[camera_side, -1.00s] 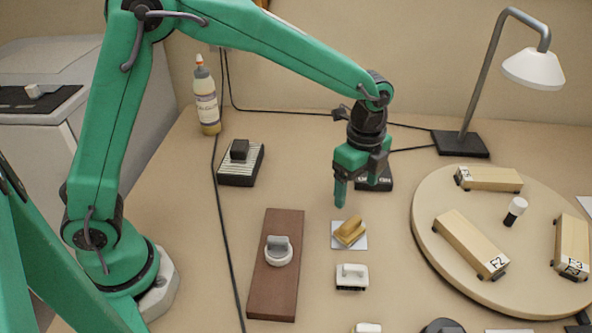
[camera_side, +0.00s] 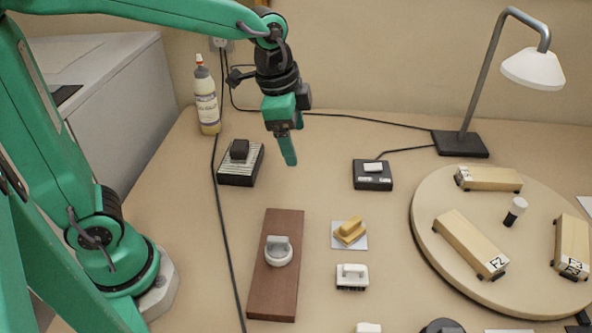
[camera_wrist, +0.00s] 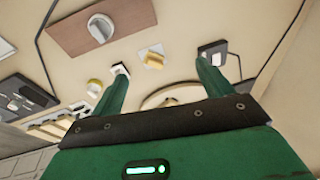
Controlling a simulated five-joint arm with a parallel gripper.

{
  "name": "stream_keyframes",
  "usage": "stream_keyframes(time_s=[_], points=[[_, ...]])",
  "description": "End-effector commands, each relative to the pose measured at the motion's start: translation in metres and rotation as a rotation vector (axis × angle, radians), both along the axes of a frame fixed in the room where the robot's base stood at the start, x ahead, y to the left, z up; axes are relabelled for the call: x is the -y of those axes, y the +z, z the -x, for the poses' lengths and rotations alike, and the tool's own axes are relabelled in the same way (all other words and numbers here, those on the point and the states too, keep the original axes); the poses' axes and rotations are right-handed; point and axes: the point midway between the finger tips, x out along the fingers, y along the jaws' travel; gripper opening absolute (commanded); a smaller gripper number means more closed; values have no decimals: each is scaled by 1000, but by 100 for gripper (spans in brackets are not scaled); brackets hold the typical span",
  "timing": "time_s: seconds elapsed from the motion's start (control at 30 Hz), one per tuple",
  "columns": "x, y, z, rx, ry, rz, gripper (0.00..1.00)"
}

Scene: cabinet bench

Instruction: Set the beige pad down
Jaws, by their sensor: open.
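The beige pad (camera_side: 349,232), yellowish-tan with a raised grip, lies on a white square (camera_side: 336,243) on the bench. It also shows in the wrist view (camera_wrist: 154,61), between and beyond my fingers. My gripper (camera_side: 289,160) hangs above the bench, up and to the left of the pad in the side view, apart from it. In the wrist view my gripper (camera_wrist: 163,70) has its two fingers spread with nothing between them. In the side view one finger mostly hides the other.
A brown board (camera_side: 265,305) with a grey-white knobbed piece (camera_side: 279,251) lies left of the pad. A white block (camera_side: 352,277) is just in front. A ribbed black block (camera_side: 238,174), switch box (camera_side: 372,181), lamp (camera_side: 461,145) and round turntable (camera_side: 425,240) stand around. Bench below my gripper is clear.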

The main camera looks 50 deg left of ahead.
Motion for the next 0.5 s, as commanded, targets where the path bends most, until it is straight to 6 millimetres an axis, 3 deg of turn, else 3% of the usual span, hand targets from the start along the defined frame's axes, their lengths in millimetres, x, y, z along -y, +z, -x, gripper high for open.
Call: stream_keyframes(time_s=[0.23,0.5], points=[[-32,19,42,81,268,70,79],[-58,24,88,161,551,157,79]])
